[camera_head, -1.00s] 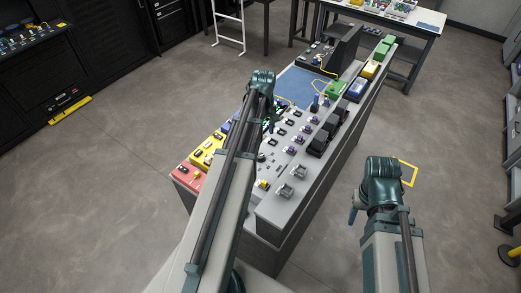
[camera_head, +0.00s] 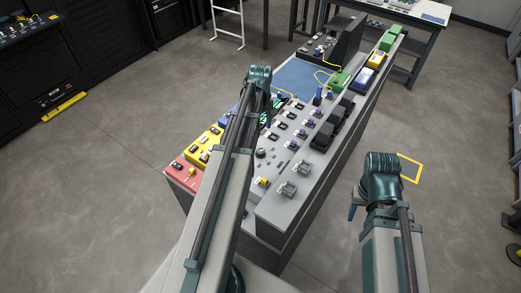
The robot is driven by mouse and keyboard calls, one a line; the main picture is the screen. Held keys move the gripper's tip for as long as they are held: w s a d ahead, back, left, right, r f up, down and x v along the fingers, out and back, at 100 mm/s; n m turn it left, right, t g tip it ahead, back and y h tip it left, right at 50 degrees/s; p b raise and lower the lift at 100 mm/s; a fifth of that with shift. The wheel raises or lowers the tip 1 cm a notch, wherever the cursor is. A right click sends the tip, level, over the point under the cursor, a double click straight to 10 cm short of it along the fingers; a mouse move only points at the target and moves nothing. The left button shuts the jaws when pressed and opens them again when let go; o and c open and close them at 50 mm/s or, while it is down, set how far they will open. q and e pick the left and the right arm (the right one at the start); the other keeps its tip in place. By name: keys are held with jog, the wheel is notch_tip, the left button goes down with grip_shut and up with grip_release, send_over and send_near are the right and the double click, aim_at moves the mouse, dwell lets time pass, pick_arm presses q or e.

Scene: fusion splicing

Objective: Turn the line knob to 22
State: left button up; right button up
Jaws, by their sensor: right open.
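A long grey console (camera_head: 300,203) stands in front of me, covered with small controls. A small round dark knob (camera_head: 261,153) shows on its panel just right of my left arm. I cannot tell whether it is the line knob, and no scale can be read. My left gripper (camera_head: 267,118) hangs over the panel, mostly hidden behind its own wrist; its jaws cannot be made out. My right gripper (camera_head: 354,207) is open, pointing down beyond the console's right side, apart from it. My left arm hides part of the panel.
The console carries a red block (camera_head: 182,173), a yellow block (camera_head: 206,145), a blue mat (camera_head: 297,80), black boxes (camera_head: 322,136) and two clear-covered switches (camera_head: 288,188). A dark monitor (camera_head: 347,42) stands at its far end.

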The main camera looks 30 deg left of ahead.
aim_at(260, 151)
pick_arm(q)
notch_tip(260, 151, down, 13)
jog(key=b, duration=1.2)
jog(key=shift+b, duration=0.3)
grip_shut()
